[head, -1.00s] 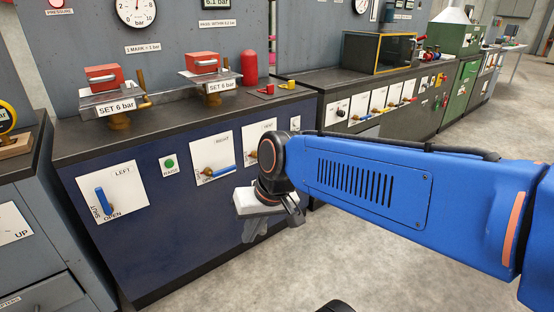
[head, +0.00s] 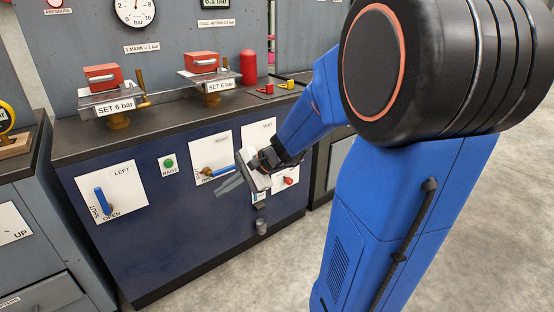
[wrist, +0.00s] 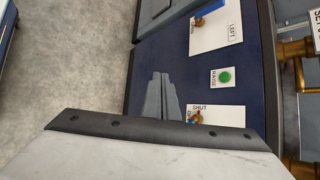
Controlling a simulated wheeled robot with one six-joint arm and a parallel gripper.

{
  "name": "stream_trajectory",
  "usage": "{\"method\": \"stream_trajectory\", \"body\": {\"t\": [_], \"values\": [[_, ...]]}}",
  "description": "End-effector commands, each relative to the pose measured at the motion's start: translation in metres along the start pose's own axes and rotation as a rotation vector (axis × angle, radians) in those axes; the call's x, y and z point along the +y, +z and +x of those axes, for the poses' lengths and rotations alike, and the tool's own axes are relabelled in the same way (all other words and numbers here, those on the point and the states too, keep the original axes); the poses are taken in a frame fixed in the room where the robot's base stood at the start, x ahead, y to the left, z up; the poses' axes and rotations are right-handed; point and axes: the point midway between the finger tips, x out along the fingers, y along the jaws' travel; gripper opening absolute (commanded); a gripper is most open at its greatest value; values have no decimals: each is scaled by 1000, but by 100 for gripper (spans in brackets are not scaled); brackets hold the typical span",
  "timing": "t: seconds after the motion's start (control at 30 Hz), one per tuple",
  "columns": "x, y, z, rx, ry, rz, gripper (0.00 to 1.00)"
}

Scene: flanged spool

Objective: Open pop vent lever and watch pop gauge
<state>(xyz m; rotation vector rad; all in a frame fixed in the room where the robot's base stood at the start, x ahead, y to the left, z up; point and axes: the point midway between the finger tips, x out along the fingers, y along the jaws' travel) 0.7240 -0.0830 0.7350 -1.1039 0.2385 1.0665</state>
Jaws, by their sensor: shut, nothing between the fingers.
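The vent panel (head: 258,138) is a white plate on the blue cabinet front, partly hidden by my arm. My gripper (head: 222,187) is shut and empty, pointing left just below the right panel's lever (head: 208,171). Its closed fingers show in the wrist view (wrist: 162,92), beside that panel's brass lever fitting (wrist: 196,117). I cannot tell whether they touch. The display reading about 6.1 bar (head: 215,4), with a pop label (head: 217,23) below, is cut off at the top.
A left panel (head: 120,175) with a blue lever and a green raise button (head: 169,163) are on the cabinet. A dial gauge (head: 152,8) is on the wall. Clear floor (head: 290,255) lies before the cabinet.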

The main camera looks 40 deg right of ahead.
Motion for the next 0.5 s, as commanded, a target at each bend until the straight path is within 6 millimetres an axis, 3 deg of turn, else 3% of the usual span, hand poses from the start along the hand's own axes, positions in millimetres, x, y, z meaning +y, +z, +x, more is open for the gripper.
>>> {"method": "stream_trajectory", "body": {"t": [0.2, 0.5], "values": [[-32, -62, 2, -8, -147, 264, 0], [-60, -164, -8, -7, -368, 616, 0]]}}
